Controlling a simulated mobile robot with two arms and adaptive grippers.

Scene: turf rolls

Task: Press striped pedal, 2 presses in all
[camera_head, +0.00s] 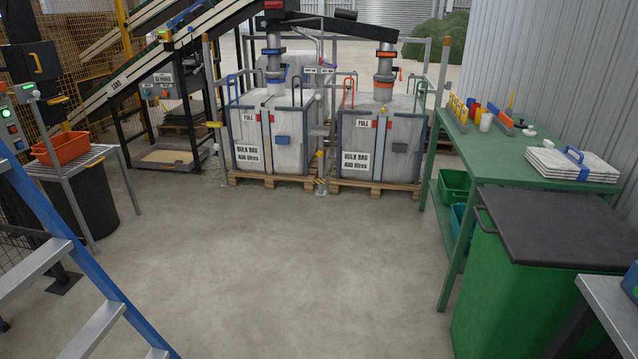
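Neither of my grippers is in view, and nothing of my arms shows near the pedal.
Two full bulk bags (268,138) (378,150) stand on wooden pallets. The concrete floor (290,260) before them is clear. A blue ladder (95,275) is at left, with a green table (480,150) and a lidded green bin (515,300) at right.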

